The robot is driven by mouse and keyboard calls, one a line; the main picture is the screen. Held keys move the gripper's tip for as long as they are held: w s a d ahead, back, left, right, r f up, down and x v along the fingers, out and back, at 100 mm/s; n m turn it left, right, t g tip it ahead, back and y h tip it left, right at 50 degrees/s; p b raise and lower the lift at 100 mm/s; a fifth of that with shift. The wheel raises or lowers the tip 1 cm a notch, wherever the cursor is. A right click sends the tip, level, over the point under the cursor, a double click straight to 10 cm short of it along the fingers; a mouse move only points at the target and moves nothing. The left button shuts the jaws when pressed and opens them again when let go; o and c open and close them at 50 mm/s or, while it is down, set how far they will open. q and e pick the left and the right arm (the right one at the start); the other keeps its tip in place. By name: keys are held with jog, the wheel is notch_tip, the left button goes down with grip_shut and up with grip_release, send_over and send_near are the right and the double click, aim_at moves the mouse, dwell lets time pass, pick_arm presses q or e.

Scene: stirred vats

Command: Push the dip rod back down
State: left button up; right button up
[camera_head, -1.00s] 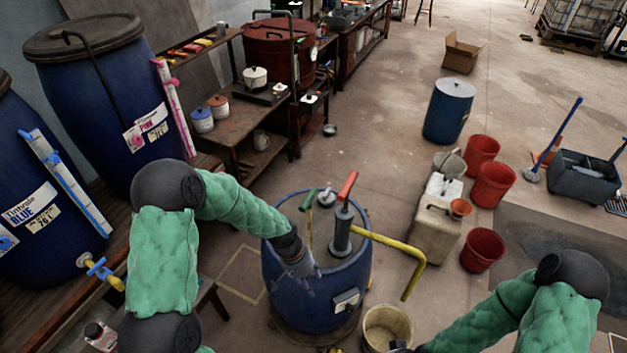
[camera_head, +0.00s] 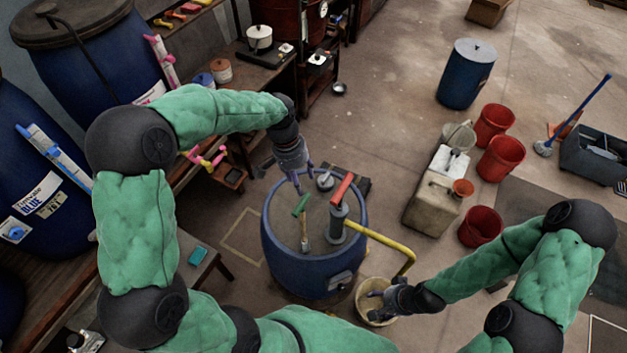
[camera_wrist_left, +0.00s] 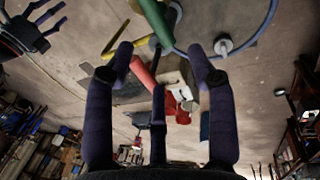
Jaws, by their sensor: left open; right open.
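The dip rod (camera_head: 304,228) has a green crossbar handle and stands up from the lid of the blue drum (camera_head: 310,268), with a length of shaft showing. My left gripper (camera_head: 296,184) is open and empty, just above and behind the green handle, apparently apart from it. In the left wrist view the green handle (camera_wrist_left: 157,20) lies at the top, beyond my spread fingers (camera_wrist_left: 160,75). My right gripper (camera_head: 374,304) is open and empty over the cream bucket (camera_head: 382,290), right of the drum.
A hand pump with a red handle (camera_head: 342,188) stands on the lid beside the rod, its yellow pipe (camera_head: 382,241) reaching right. A grey cap (camera_head: 325,181) is at the lid's back. A beige can (camera_head: 433,200) and red buckets (camera_head: 481,227) stand to the right.

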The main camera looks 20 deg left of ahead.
aim_at(304, 200)
pick_arm(q)
jog(key=shift+s+d+f, duration=0.15)
jog(key=shift+s+f, duration=0.25)
jog(key=shift+f, duration=0.2)
jog(key=shift+s+d+f, duration=0.15)
jog(key=shift+s+f, duration=0.2)
jog(key=shift+f, duration=0.2)
jog(key=f, duration=0.2)
jog(key=f+p, duration=0.1)
jog(key=f, duration=0.1)
jog(key=d+f, duration=0.1)
jog(key=f, duration=0.1)
jog(key=shift+w+d+f, duration=0.1)
jog(key=shift+w+f, duration=0.15)
jog(key=shift+s+f+p, duration=0.1)
jog(key=shift+f+p, duration=0.2)
jog(key=shift+d+f, duration=0.1)
jog(key=shift+f, duration=0.2)
grip_shut()
pick_arm(e)
jog(key=shift+s+r, duration=0.2)
jog(key=shift+r, duration=0.3)
jog(key=shift+s+r, duration=0.15)
jog(key=shift+r, duration=0.3)
